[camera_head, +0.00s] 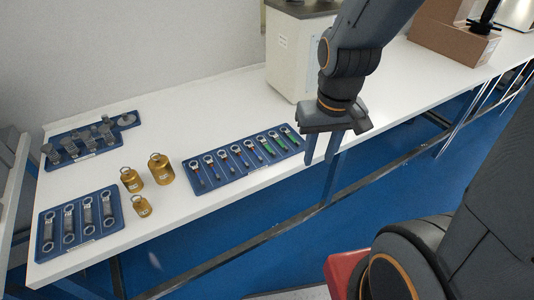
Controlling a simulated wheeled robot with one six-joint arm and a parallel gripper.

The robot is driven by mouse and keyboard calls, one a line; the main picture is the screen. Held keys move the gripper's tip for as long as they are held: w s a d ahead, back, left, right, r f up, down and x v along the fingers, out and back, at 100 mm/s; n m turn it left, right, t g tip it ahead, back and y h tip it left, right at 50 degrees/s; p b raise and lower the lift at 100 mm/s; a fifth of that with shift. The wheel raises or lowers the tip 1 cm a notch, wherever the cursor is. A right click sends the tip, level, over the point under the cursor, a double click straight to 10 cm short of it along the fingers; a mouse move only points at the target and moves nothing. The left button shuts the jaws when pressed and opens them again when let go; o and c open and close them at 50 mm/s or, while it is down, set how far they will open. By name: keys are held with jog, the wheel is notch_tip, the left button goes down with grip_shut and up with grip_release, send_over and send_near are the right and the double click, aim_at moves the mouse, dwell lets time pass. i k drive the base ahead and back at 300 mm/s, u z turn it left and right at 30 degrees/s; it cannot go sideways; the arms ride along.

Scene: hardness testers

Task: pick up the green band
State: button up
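A blue tray (224,184) on the white table holds a row of several slim ring-ended pieces with coloured bands. A green band (268,147) shows on a piece right of the tray's middle. Another greenish mark shows near the tray's right end, too small to tell clearly. My gripper (321,158) points down, to the right of the tray and in front of the table's front edge in the picture. Its two fingers are apart with nothing visible between them. It is apart from the green band.
Gold weights (160,169) stand left of the tray. Two other blue trays hold grey rings (88,211) and dark parts (75,145). A white machine (290,58) stands behind my arm, and a cardboard box (452,37) is at the far right.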

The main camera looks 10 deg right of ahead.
aim_at(263, 142)
jog(key=u, duration=0.85)
jog(key=i, duration=0.55)
jog(key=z, duration=0.25)
